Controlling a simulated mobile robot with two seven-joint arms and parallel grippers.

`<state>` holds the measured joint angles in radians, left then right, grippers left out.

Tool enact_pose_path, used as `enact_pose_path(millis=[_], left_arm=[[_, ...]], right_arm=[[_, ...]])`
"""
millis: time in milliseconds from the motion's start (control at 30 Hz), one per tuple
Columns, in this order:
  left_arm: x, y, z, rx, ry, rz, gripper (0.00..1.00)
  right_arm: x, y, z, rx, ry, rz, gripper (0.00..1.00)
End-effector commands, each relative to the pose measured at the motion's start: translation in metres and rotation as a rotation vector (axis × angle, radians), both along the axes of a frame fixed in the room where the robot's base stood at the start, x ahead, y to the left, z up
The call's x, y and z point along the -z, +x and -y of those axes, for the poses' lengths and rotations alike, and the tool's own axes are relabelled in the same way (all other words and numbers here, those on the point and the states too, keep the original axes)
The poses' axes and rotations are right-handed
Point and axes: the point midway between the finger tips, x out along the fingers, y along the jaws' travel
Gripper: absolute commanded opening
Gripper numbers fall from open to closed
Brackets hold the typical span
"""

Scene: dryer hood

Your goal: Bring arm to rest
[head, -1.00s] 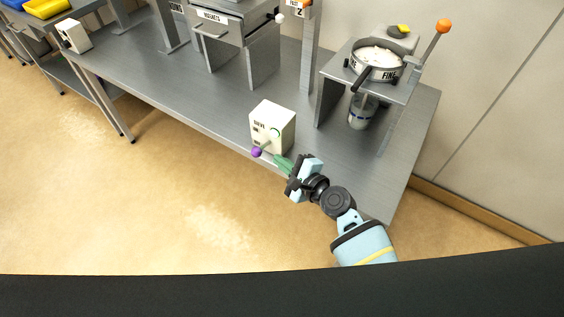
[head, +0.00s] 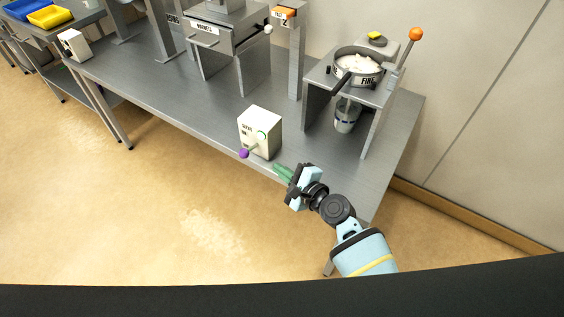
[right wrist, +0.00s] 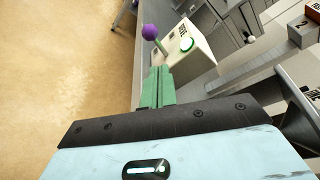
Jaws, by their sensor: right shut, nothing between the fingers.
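My right arm comes in from the lower right in the head view. Its right gripper (head: 281,172) has green fingers, shut together with nothing between them, near the table's front edge. In the right wrist view the green fingers (right wrist: 157,88) lie side by side and point at a white box (right wrist: 185,48) labelled as the sieve's. In the head view that sieve control box (head: 260,132) stands to the left of the fingertips, apart from them. A lever with a purple knob (head: 243,153) sticks out of its front; the knob also shows in the right wrist view (right wrist: 149,31). My left gripper is not in view.
A sieve pan (head: 358,68) marked "FINE" holds pale lumps on a metal stand, with a clear container (head: 346,116) below. An orange-knobbed lever (head: 415,35) rises beside it. A magnet unit (head: 226,38) stands further left. Open floor (head: 130,210) lies in front of the metal table (head: 180,105).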

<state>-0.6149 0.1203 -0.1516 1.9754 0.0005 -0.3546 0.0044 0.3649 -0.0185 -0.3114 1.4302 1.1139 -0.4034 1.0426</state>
Motion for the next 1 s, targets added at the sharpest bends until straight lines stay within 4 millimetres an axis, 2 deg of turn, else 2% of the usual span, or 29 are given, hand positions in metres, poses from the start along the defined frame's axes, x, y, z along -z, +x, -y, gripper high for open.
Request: enact_pose_path(millis=[233, 367, 467, 600, 700, 833, 1000], left_arm=[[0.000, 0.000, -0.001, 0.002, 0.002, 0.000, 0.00], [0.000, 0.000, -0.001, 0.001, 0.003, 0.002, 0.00], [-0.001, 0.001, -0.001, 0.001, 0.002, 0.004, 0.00], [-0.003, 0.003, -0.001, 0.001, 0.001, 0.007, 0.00], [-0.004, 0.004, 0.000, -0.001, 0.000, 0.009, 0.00], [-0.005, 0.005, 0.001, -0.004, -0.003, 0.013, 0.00], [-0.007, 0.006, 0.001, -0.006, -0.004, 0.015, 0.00]], right_arm=[[0.001, -0.001, 0.001, 0.000, -0.007, 0.001, 0.00], [0.020, -0.019, 0.010, -0.001, -0.102, 0.025, 0.00], [0.048, -0.051, 0.027, -0.014, -0.271, 0.068, 0.00], [0.089, -0.111, 0.057, -0.068, -0.595, 0.150, 0.00], [0.111, -0.156, 0.080, -0.135, -0.829, 0.206, 0.00], [0.130, -0.215, 0.110, -0.257, -1.132, 0.280, 0.00], [0.140, -0.287, 0.145, -0.460, -1.485, 0.375, 0.00]])
